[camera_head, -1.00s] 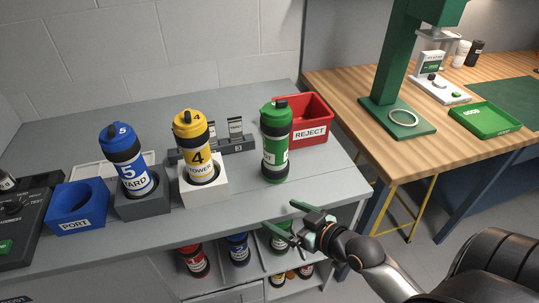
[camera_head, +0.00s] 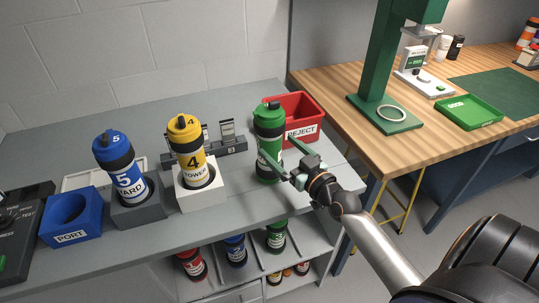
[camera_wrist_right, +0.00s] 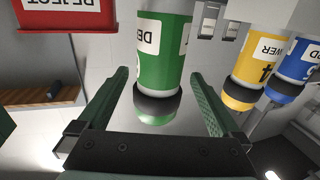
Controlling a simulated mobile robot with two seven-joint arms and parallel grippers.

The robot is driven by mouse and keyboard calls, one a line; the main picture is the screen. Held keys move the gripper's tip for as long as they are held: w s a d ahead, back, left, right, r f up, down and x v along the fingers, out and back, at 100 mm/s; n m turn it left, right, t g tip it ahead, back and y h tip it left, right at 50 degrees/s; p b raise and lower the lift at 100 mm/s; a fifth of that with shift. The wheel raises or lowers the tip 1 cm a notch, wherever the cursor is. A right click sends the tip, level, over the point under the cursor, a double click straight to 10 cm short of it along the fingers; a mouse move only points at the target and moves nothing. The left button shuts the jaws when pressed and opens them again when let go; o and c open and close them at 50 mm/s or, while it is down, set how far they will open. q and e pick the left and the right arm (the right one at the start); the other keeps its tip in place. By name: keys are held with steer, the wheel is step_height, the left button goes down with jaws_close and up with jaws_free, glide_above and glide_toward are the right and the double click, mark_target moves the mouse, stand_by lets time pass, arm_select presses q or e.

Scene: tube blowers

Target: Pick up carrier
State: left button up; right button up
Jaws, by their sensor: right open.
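A green carrier (camera_head: 268,120) with black bands stands upright on the grey bench; it also shows in the right wrist view (camera_wrist_right: 163,45). A yellow carrier (camera_head: 189,160) marked 4 TOWER stands in a white holder, and a blue carrier (camera_head: 123,180) marked 5 YARD in a grey holder. My right gripper (camera_head: 278,148) is open, close to the green carrier from the front right. In the right wrist view the green carrier lies between the lines of the two open fingers (camera_wrist_right: 159,75); contact is not visible. My left gripper is out of view.
A red REJECT bin (camera_head: 315,104) stands just behind the green carrier. A blue PORT holder (camera_head: 70,235) is at the left. Several more carriers (camera_head: 235,249) sit on the shelf below. A wooden bench (camera_head: 345,95) with a green press (camera_head: 385,65) is at right.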

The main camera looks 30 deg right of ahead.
steer(key=shift+w+f+p, duration=0.15)
steer(key=shift+w+p, duration=0.15)
steer(key=shift+w, duration=2.4)
jaws_close()
steer(key=shift+r, duration=0.2)
